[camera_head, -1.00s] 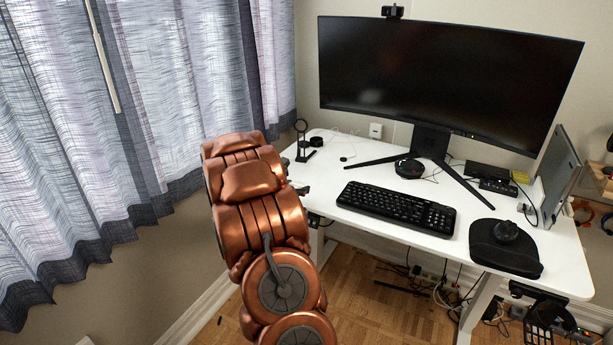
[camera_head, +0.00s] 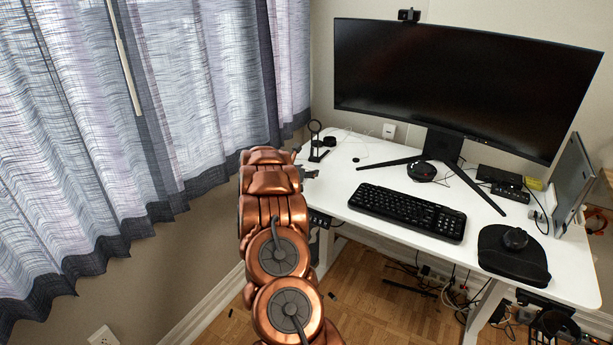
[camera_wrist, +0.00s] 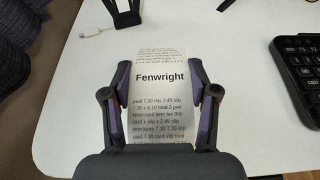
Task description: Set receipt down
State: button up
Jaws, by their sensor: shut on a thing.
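The receipt (camera_wrist: 160,90) is a white slip with printed text and the word "Fenwright". In the wrist view it lies between the two fingers of my gripper (camera_wrist: 160,95), which is shut on it. The receipt is over the white desk top (camera_wrist: 230,55); whether it touches the surface I cannot tell. In the head view my gripper (camera_head: 309,174) shows only as a small dark part at the desk's left edge, past my copper arm. The receipt cannot be made out there.
A black keyboard (camera_head: 407,212) lies to the right of my gripper. A small black stand (camera_head: 317,142) is at the desk's back left. Bare desk lies between stand and keyboard.

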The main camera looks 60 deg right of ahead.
jog(key=shift+w+d, duration=0.35)
jog(key=shift+d, duration=0.15)
jog(key=shift+f+p, duration=0.45)
jog(key=shift+f, duration=1.35)
jog(key=shift+f, duration=0.25)
jog(key=o, duration=0.7)
jog(key=shift+r, duration=0.1)
jog(key=shift+c, duration=0.2)
